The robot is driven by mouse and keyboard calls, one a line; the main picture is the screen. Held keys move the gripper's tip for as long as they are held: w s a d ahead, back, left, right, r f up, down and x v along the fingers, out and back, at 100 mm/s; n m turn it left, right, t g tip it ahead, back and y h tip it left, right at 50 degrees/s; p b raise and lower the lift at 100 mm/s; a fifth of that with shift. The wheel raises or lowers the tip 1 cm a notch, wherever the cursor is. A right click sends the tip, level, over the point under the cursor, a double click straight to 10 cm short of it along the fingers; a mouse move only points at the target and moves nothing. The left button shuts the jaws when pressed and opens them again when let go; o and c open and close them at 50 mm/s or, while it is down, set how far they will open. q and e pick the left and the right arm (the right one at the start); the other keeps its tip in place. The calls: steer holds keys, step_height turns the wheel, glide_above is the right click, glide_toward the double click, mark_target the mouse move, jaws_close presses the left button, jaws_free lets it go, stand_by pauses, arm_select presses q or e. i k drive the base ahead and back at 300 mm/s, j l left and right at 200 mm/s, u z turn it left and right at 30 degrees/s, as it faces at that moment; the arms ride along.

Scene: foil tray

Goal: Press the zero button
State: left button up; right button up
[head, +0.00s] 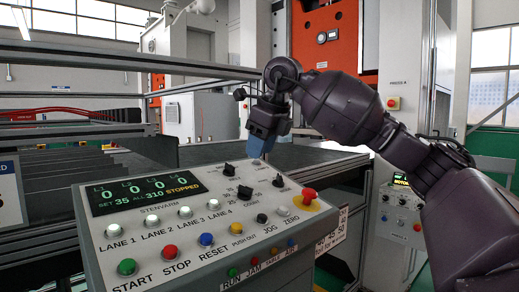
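The zero button (283,211) is a small pale round button above the ZERO label, on the sloped top of a grey control panel (160,195). It sits between the dark JOG button (262,218) and a red mushroom button (308,196) on a yellow base. My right gripper (257,155) points down above the back part of the panel, behind and a little left of the zero button. It looks apart from that button. Its bluish fingertips are small and close together, so I cannot tell whether they are open or shut. My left gripper is not in view.
Black selector knobs (245,192) stand on the panel's right half. A display (144,194) reads STOPPED. White lane buttons and coloured START, STOP and RESET buttons line the front. A metal rail (130,60) runs behind. An orange machine (325,40) stands at the back.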

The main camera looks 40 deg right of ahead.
mark_target(284, 210)
steer(key=k, duration=1)
